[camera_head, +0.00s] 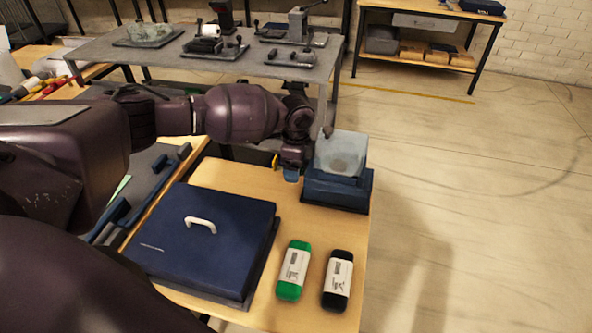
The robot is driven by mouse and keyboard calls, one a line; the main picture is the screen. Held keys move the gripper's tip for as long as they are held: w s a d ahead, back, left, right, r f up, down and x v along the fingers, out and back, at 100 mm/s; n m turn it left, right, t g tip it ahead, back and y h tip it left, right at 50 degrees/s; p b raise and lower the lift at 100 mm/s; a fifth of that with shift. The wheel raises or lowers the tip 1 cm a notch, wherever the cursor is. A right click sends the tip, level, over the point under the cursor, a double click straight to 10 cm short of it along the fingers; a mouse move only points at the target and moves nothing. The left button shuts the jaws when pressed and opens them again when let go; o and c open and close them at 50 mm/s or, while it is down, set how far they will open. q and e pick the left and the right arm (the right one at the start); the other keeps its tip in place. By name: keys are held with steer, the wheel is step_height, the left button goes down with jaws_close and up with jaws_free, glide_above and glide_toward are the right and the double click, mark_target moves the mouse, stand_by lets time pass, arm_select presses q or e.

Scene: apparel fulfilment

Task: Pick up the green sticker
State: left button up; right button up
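A green, rounded, elongated item (293,271) with a white printed label lies at the front right of the wooden table; it is the only clearly green labelled thing here. A similar black item (338,280) with a white label lies just right of it, apart. My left gripper (290,172) hangs over the table's far side, beyond the green item and apart from it. It is beside a blue box with a translucent grey block on top. Its fingers are small and partly hidden, so I cannot tell whether it is open. My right gripper is not in view.
A dark blue flat case (203,238) with a white handle fills the table's left part. The blue box (338,189) bearing the translucent block (341,152) stands at the far right corner. Bare wood (240,178) shows between them. A grey workbench (110,53) stands behind.

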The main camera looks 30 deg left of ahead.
arm_select(q)
steer(key=shift+f, duration=0.25)
stand_by(0.5)
steer(key=c, duration=0.7)
